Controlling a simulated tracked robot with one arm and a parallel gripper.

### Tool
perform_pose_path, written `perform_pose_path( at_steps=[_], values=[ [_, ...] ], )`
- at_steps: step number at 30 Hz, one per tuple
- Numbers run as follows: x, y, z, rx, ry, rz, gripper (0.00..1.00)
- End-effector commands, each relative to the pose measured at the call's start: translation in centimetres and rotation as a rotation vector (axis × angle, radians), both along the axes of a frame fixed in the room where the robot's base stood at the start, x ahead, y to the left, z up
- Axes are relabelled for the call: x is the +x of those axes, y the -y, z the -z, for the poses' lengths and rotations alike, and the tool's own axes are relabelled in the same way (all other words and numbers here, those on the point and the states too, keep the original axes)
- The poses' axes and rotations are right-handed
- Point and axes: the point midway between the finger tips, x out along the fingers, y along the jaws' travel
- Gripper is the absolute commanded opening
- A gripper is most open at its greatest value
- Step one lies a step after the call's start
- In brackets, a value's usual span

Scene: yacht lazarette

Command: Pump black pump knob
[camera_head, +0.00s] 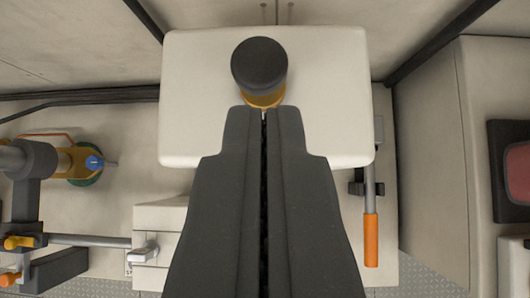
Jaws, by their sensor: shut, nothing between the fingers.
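The black pump knob (259,64) is a round, dark cylinder at the top centre of the view. It sits on a yellow-gold collar (264,97) over a cream block (200,90). My gripper (264,112) points up the picture with its two dark fingers pressed together and nothing between them. Its tips lie just below the knob in the picture, at the gold collar. Whether they touch it I cannot tell. The fingers hide the lower middle of the block.
An orange-handled lever (370,238) stands right of the block. A cream cabinet with a dark red panel (517,170) is at far right. Dark hoses (80,96) run along the left wall.

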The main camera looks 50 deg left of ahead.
Motion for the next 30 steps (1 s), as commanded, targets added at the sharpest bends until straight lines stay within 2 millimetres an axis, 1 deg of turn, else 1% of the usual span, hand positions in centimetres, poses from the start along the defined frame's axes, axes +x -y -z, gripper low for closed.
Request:
perform_pose_path(
  at_steps=[9, 11, 15, 19, 30],
  values=[
    [0.0, 0.0, -0.1, 0.000, 0.002, 0.000, 0.00],
    [-0.2, 0.0, -0.6, -0.002, 0.008, -0.001, 0.00],
    [-0.8, -0.2, -2.1, -0.006, 0.037, -0.004, 0.00],
    [-1.1, -0.1, -2.7, -0.014, 0.054, 0.000, 0.00],
    [-1.2, -0.3, -2.7, -0.015, 0.065, 0.001, 0.00]
  ],
)
